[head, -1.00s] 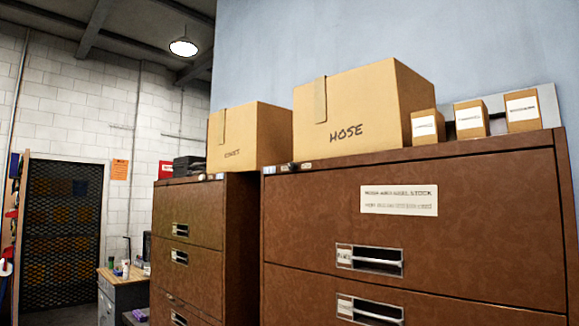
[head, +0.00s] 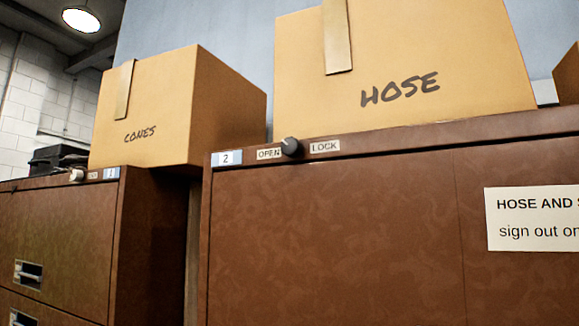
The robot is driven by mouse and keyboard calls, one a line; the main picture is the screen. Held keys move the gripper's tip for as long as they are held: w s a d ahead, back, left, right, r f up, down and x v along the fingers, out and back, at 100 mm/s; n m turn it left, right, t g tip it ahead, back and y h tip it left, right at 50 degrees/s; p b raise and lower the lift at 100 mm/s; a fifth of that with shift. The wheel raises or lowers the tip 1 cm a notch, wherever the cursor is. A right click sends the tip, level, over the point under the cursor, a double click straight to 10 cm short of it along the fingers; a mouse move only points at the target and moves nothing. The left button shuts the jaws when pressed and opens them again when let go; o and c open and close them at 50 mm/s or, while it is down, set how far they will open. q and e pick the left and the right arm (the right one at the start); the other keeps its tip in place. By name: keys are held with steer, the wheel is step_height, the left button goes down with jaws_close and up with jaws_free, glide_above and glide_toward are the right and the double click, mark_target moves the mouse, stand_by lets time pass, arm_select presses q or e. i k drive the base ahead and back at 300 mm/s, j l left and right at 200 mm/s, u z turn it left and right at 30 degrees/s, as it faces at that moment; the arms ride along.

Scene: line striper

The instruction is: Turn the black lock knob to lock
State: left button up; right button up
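The black lock knob (head: 291,147) is on the top front rail of the nearer brown cabinet (head: 330,235), in the head view. It sits between a label reading OPEN (head: 269,153) on its left and a label reading LOCK (head: 325,146) on its right. A pale pointer end of the knob faces left, toward the OPEN label. Neither of my grippers shows in the head view.
A second brown cabinet (head: 60,235) with a white knob (head: 76,175) stands to the left, across a narrow gap. Cardboard boxes marked CONES (head: 145,125) and HOSE (head: 400,60) sit on top. A paper sign (head: 535,217) is on the nearer cabinet's front.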

mark_target(291, 147)
steer(key=i+j+z, duration=0.1)
steer(key=j+z, duration=0.35)
steer(key=j, duration=1)
steer(key=k+j+z, duration=0.1)
steer(key=j+z, duration=0.35)
steer(key=j, duration=0.95)
steer(key=k+j, duration=0.15)
steer(key=j, duration=0.25)
